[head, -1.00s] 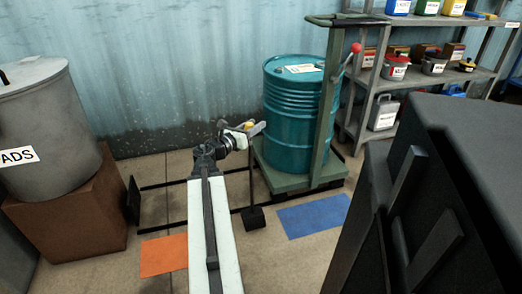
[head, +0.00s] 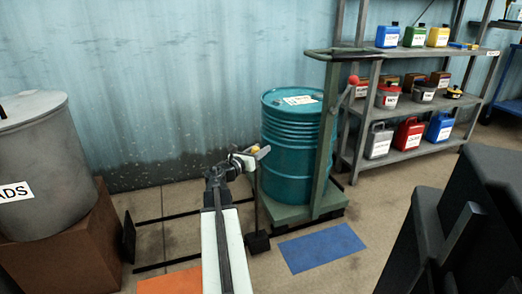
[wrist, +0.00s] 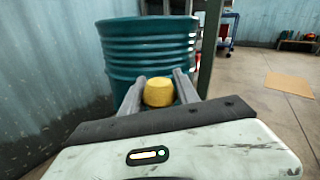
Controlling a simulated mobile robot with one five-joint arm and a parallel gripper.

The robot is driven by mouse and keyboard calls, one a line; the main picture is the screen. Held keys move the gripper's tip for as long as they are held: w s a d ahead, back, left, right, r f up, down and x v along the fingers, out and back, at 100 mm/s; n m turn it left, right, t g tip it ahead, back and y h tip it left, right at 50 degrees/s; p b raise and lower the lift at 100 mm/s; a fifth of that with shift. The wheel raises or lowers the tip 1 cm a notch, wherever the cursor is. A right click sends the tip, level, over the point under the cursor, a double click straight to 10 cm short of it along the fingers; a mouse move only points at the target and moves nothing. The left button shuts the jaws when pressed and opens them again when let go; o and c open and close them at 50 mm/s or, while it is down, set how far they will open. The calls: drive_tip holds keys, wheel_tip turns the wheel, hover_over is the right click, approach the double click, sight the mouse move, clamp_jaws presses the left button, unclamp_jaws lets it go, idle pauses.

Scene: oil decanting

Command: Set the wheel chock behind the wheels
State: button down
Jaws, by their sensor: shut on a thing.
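The wheel chock appears to be the black block (head: 257,241) at the foot of a thin upright rod in the head view. The rod runs up to a yellow knob (wrist: 158,92), which sits between my gripper's fingers in the wrist view. My gripper (head: 250,157) is shut on this knob, left of the teal drum (head: 291,145). The drum stands on a green trolley (head: 300,213) with a tall post. The block is close to the trolley's front left corner; I cannot tell whether it touches the floor. The trolley's wheels are hardly visible.
A blue floor mat (head: 321,248) lies right of the block, an orange mat (head: 168,283) to the left. A black floor frame (head: 165,218) lies left of the trolley. A grey drum (head: 40,160) on a brown block stands left, loaded shelves (head: 425,150) back right.

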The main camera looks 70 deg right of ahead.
drive_tip(key=w+d+f+b, duration=0.2)
drive_tip(key=d+f+b, duration=0.2)
drive_tip(key=d, duration=0.4)
drive_tip(key=shift+w+f, duration=0.2)
drive_tip(key=shift+w, duration=0.2)
drive_tip(key=shift+d, duration=0.1)
drive_tip(key=shift+f+b, duration=0.15)
drive_tip(key=shift+b, duration=0.15)
drive_tip(key=c, duration=0.9)
unclamp_jaws()
